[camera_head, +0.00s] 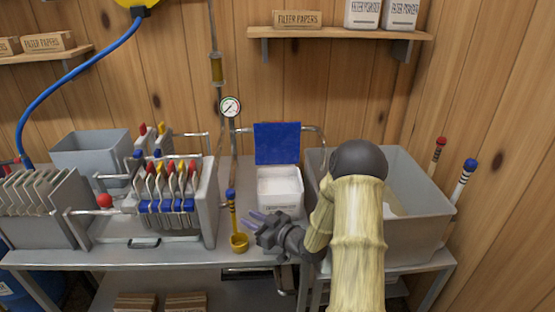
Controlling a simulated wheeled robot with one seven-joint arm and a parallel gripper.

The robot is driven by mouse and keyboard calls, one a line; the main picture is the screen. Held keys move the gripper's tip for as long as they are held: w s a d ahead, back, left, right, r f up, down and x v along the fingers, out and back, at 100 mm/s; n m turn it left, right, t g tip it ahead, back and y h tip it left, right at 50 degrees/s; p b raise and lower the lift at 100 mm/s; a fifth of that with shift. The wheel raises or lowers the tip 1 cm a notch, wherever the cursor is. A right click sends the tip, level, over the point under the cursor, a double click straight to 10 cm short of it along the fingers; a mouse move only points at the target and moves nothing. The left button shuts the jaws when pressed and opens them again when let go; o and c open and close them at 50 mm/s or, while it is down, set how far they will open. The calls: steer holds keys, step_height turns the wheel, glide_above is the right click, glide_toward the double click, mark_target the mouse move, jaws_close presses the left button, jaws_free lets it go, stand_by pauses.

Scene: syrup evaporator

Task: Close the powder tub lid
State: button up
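The powder tub (282,203) is a small white box with a label on its front, standing on the metal bench. Its blue lid (277,143) stands upright, open, at the back edge of the tub, and white powder shows inside. My gripper (254,219) is dark grey with pale purple-grey fingers, low in front of the tub's left front corner. The fingers point left, and they are too small and overlapped to tell whether they are open or shut. I see nothing held. My arm covers the area right of the tub.
The filter press (165,195) with several plates stands further left. A large grey bin (425,215) is behind my arm at right. A shelf (340,33) is above.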

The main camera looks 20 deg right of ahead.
steer(key=shift+a+r+g+h, duration=0.1)
steer(key=shift+a+g+h, duration=0.2)
steer(key=shift+h, duration=0.2)
steer(key=c, duration=0.3)
steer(key=shift+g+h, duration=0.4)
steer(key=shift+h, duration=0.3)
jaws_close()
steer(key=s+a+r+m+g+h, duration=0.1)
steer(key=s+g, duration=0.4)
steer(key=s, duration=0.7)
steer(key=s+a+r+m+g+h, duration=0.2)
steer(key=s+m+g+h, duration=0.3)
steer(key=s, duration=0.7)
steer(key=shift+s+r+h, duration=0.3)
steer(key=shift+r, duration=0.35)
